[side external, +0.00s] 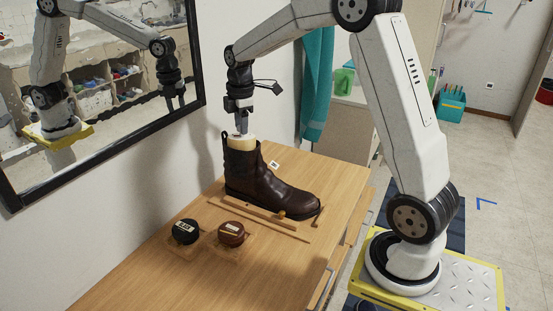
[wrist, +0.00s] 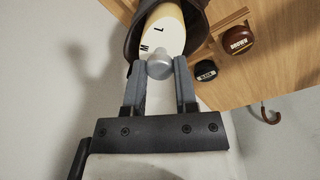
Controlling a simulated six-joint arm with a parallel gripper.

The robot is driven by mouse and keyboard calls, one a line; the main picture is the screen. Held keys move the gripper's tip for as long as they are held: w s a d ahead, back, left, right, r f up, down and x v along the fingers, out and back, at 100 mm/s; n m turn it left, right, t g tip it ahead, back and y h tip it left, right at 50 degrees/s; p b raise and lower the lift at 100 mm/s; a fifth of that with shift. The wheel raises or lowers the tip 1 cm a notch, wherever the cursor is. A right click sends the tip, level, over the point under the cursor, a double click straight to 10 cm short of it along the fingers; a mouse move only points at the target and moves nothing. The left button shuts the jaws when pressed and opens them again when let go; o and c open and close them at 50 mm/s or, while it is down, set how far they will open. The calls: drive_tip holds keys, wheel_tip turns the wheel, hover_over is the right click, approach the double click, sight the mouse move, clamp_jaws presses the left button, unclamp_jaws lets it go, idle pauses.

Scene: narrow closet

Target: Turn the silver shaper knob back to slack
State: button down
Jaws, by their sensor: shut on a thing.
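The silver shaper knob (wrist: 159,66) sits at the top of the cream shaper (wrist: 163,32), which bears dark letters. In the wrist view my gripper (wrist: 159,70) has its two grey fingers on either side of the knob, shut on it. The shaper stands inside the shaft of the dark brown boot (side external: 262,180), with its pale top (side external: 241,142) showing above the opening in the side view. The boot is upright on the wooden table. In the side view my gripper (side external: 240,128) points down over the boot opening, and the knob is mostly hidden by the fingers.
Wooden strips (side external: 262,216) lie along the boot's near side. A black tin (side external: 186,232) and a brown tin (side external: 231,234) stand at the front left of the table (side external: 270,265). A wall and a framed mirror (side external: 100,75) are close on the left. A teal cloth (side external: 317,85) hangs behind.

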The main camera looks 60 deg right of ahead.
drive_tip(key=shift+c, duration=1.8)
unclamp_jaws()
drive_tip(key=shift+s+a+r, duration=0.1)
drive_tip(key=shift+s+r, duration=0.05)
drive_tip(key=shift+r, duration=1.8)
drive_tip(key=shift+s+r, duration=0.1)
drive_tip(key=shift+r, duration=1.85)
drive_tip(key=s+a+f+m+t, duration=0.2)
drive_tip(key=s+a+f+m, duration=0.9)
drive_tip(key=s+a+f, duration=0.5)
drive_tip(key=shift+s+f+m, duration=0.3)
drive_tip(key=shift+s+f, duration=0.15)
drive_tip(key=shift+f, duration=0.3)
